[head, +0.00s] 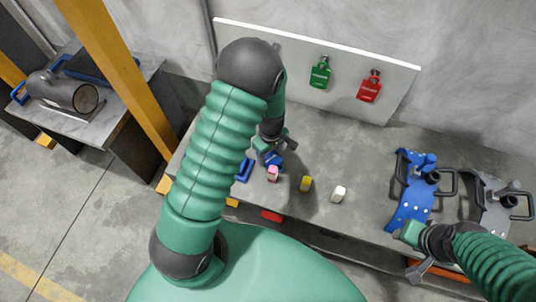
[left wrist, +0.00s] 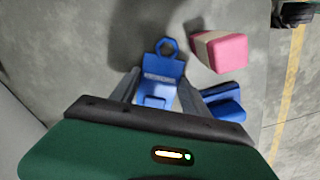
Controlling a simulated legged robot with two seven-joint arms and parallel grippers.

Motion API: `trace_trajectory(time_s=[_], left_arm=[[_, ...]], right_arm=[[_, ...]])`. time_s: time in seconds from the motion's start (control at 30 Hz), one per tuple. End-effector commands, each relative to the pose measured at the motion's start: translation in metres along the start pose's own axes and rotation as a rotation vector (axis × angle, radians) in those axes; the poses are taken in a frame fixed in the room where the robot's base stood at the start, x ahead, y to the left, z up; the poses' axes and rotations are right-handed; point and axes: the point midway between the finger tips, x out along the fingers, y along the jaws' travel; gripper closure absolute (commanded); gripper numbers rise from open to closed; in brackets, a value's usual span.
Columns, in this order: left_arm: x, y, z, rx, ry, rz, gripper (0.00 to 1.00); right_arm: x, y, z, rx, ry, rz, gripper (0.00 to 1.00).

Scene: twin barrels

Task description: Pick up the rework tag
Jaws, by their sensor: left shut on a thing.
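A blue tag with a ring-shaped top (left wrist: 161,72) is between the fingers of my left gripper (left wrist: 158,90) in the left wrist view. I take it to be the rework tag; its lettering is too small to read. In the head view my left gripper (head: 273,146) is low over the bench, shut on this blue tag (head: 274,160). A green tag (head: 320,74) and a red tag (head: 369,88) hang on the white board (head: 300,55). My right gripper (head: 416,262) is at the bench's front edge; its jaw opening is unclear.
Pink (head: 272,175), yellow (head: 306,184) and white (head: 340,194) blocks stand on the grey bench (head: 335,150). A blue part (head: 244,170) lies left of the pink block. Blue (head: 411,190) and grey (head: 492,197) fixtures with black handles stand at right.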

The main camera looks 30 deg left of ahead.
Motion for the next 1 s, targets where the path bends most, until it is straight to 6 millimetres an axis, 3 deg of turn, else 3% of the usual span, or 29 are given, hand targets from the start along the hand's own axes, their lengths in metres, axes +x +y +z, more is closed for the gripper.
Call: trace_trajectory(time_s=[0.23,0.6,1.0], left_arm=[[-0.010,0.001,0.000,0.001,0.001,0.002,0.85],[-0.092,0.001,0.000,0.001,0.001,0.002,0.85],[-0.100,0.000,0.000,0.000,0.000,0.000,0.85]], right_arm=[[-0.005,0.000,-0.001,0.000,0.000,0.000,0.59],[-0.033,0.000,-0.008,0.000,0.000,0.000,0.59],[-0.033,0.000,-0.008,0.000,0.000,0.000,0.59]])
